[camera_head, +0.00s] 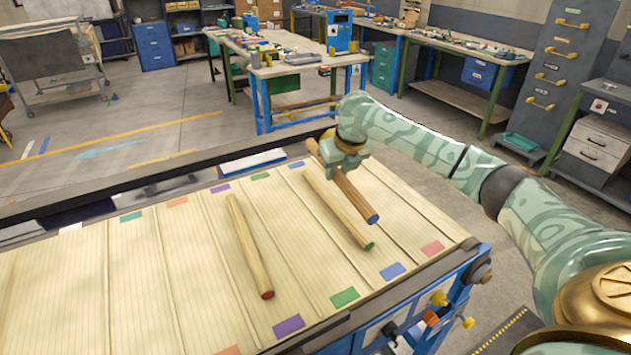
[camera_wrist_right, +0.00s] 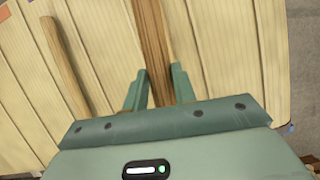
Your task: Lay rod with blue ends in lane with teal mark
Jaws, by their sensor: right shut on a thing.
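The rod with blue ends (camera_head: 356,198) is in my right gripper (camera_head: 342,158), which is shut around it toward its far part; its near blue end points at me. It seems to be above the slatted bed, over its right part. In the right wrist view the rod (camera_wrist_right: 153,45) runs between the fingers (camera_wrist_right: 158,88). The teal mark (camera_head: 131,216) is at the far edge of a lane (camera_head: 135,285) on the left of the bed. No rod shows in that lane's visible part. My left gripper is not in view.
A red-ended rod (camera_head: 249,245) and a green-ended rod (camera_head: 337,208) lie on the bed between my gripper and the teal lane. Other marks are orange (camera_head: 177,201), purple (camera_head: 220,188), green (camera_head: 344,297), blue (camera_head: 392,271) and pink (camera_head: 432,248). Low ridges part the lanes.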

